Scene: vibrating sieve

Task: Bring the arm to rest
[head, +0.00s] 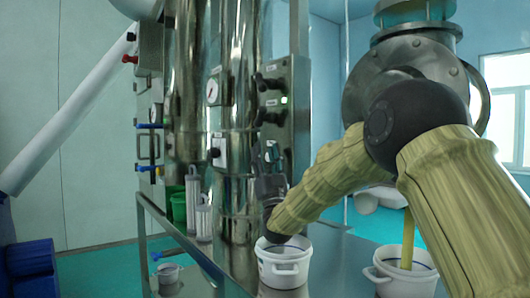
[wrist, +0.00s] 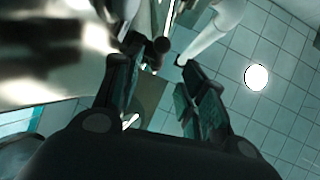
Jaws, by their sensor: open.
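My arm comes in from the right in the head view, in a tan sleeve with dark joints. My gripper (head: 271,158) points upward in front of the steel cylinders and control panel, above a white bucket. In the wrist view my gripper (wrist: 160,75) has its two dark fingers apart, with nothing between them. The wrist view looks up past the fingers toward a tiled ceiling with a round lamp (wrist: 256,77).
The steel machine (head: 235,110) with its control panel (head: 289,105) stands close to my gripper. White buckets (head: 283,272) and (head: 403,282) stand below the arm. A green container (head: 178,207) and white cylinders (head: 204,222) are at the left.

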